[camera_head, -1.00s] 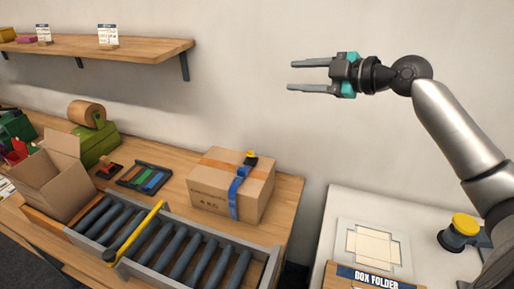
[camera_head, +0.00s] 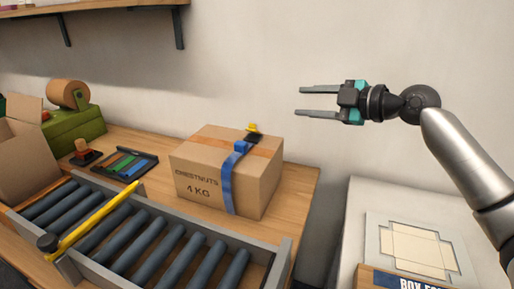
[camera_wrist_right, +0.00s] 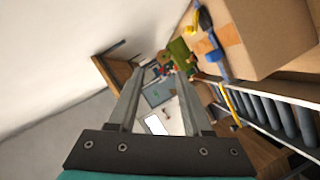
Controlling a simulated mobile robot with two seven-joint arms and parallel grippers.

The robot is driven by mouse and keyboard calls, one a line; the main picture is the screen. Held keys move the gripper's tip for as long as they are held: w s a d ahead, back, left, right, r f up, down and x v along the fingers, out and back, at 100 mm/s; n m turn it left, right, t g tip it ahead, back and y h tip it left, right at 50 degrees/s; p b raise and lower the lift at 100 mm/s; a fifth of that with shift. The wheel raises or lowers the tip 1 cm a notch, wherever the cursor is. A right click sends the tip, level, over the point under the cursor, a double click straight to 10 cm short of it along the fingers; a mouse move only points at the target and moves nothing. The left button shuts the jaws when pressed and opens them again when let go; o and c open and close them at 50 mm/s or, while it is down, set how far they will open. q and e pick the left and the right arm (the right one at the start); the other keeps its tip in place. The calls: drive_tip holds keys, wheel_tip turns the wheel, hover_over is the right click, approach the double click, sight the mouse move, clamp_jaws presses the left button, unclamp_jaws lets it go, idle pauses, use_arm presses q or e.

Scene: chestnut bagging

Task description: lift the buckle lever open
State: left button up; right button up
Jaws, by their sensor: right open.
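A closed cardboard box (camera_head: 200,185) marked "CHESTNUTS 4 KG" stands on the wooden bench behind the roller conveyor. A blue strap (camera_head: 227,182) runs over its top and down its front. On top of the strap sits a dark buckle (camera_head: 254,138) with a yellow lever (camera_head: 252,128). In the right wrist view the box (camera_wrist_right: 265,35) is at the upper right, with the yellow lever (camera_wrist_right: 194,24) and blue strap (camera_wrist_right: 214,58) at its edge. My right gripper (camera_head: 300,102) is open and empty, in the air right of and above the box. My left gripper is not in view.
The roller conveyor (camera_head: 268,253) with a yellow bar (camera_head: 100,217) lies in front of the box. An open carton (camera_head: 28,160), a green tape machine (camera_head: 75,128) and a color tray (camera_head: 125,164) are at left. A white table (camera_head: 360,205) stands right. The air above the box is clear.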

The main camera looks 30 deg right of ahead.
wheel_tip(320, 180, down, 6)
drive_tip(key=b, duration=0.7)
approach(255, 126)
drive_tip(key=x, duration=0.8)
drive_tip(key=shift+w+d+f, duration=0.1)
drive_tip(key=shift+f, duration=0.05)
drive_tip(key=shift+w, duration=0.3)
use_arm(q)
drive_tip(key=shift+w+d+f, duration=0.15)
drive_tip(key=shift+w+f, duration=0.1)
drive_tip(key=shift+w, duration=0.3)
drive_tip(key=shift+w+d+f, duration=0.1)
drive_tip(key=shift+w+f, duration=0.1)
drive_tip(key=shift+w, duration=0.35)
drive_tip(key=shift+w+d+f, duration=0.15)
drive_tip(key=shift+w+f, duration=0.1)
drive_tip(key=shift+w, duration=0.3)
use_arm(e)
drive_tip(key=shift+w+a+f, duration=0.15)
drive_tip(key=shift+w+a, duration=0.15)
drive_tip(key=shift+w, duration=0.1)
drive_tip(key=shift+c, duration=0.2)
